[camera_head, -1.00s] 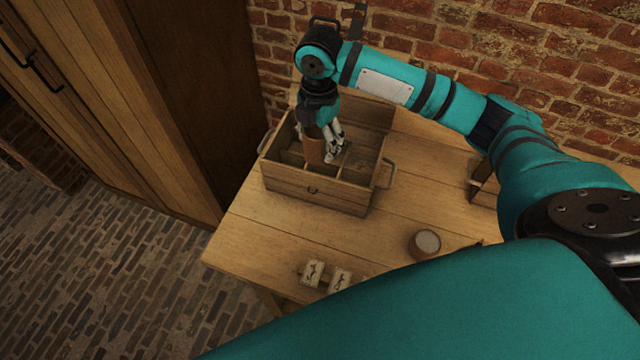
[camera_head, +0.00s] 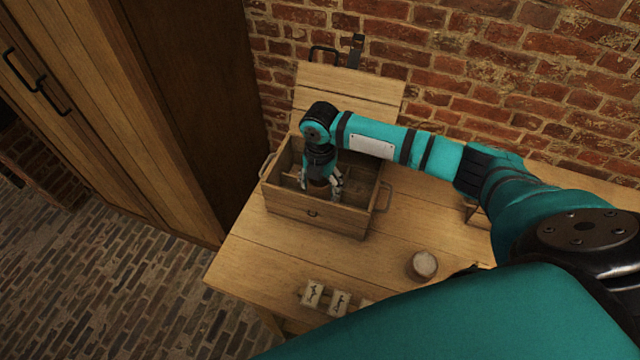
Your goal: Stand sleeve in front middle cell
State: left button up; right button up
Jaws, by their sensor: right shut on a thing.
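The wooden box (camera_head: 290,207) with inner cells stands on the table, its lid (camera_head: 345,92) raised at the back. My right gripper (camera_head: 322,190) is down inside the box, at the front middle. It is shut on the brown sleeve (camera_head: 318,188), which is mostly hidden by the fingers and the front wall. The sleeve looks roughly upright, low in the front middle cell. I cannot see whether its bottom touches the cell floor. My left gripper is not in view.
A round pale-topped jar (camera_head: 423,266) stands on the table (camera_head: 250,250) right of the box. Several small labelled blocks (camera_head: 312,293) lie near the front edge. Handles stick out at the box's sides. A brick wall is behind.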

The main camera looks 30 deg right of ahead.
jog(key=shift+f, duration=0.35)
jog(key=shift+f, duration=0.1)
jog(key=shift+f, duration=0.5)
jog(key=o, duration=0.9)
jog(key=shift+r, duration=0.15)
notch_tip(320, 180, up, 13)
jog(key=shift+r+b, duration=0.1)
jog(key=shift+b, duration=0.95)
